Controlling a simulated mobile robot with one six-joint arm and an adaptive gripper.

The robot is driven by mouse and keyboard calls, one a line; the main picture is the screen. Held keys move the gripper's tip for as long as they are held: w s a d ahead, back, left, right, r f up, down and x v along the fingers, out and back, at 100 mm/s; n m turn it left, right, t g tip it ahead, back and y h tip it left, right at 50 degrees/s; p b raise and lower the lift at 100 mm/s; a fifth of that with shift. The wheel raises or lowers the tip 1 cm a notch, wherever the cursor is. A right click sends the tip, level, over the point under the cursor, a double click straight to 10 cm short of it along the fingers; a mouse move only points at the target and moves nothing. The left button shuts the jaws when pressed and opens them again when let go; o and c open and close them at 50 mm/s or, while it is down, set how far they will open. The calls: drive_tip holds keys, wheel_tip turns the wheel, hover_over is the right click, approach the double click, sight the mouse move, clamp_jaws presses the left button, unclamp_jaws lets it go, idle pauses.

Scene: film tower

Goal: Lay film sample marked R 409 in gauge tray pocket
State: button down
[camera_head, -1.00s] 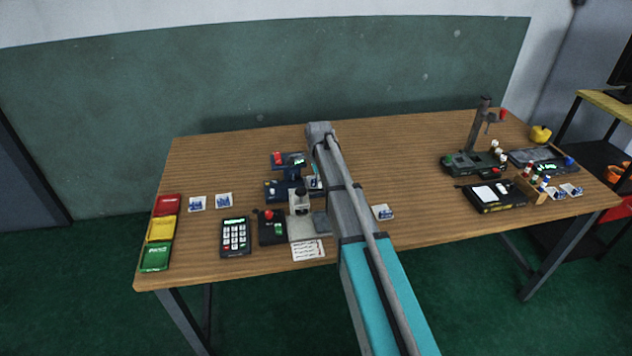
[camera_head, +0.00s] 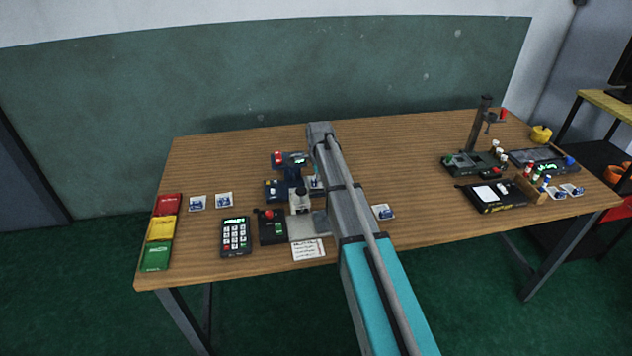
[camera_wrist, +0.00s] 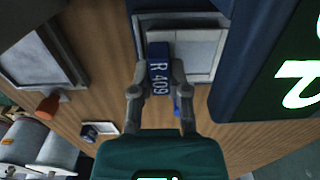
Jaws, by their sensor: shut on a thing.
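The film sample shows in the wrist view as a blue tab (camera_wrist: 159,64) marked R 409. My gripper (camera_wrist: 159,76) is shut on this tab, with one finger on each side. Just beyond the tab is a pale square plate with a raised frame (camera_wrist: 207,56), set beside dark blue housing. I cannot tell whether the sample touches this plate or hangs above it. In the head view my arm hides the gripper and most of what lies under it, near the blue gauge device (camera_head: 277,190).
Other samples lie at the left (camera_head: 197,203) and just right of my arm (camera_head: 383,212).

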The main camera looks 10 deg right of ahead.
drive_tip(key=shift+f, duration=0.25)
idle(0.6)
drive_tip(key=c, duration=0.5)
unclamp_jaws()
drive_tip(key=shift+c, duration=0.2)
drive_tip(key=o, duration=0.5)
drive_tip(key=shift+o, duration=0.2)
drive_tip(key=shift+r, duration=0.2)
drive_tip(key=shift+r+p, duration=3.3)
drive_tip(key=shift+r, duration=0.05)
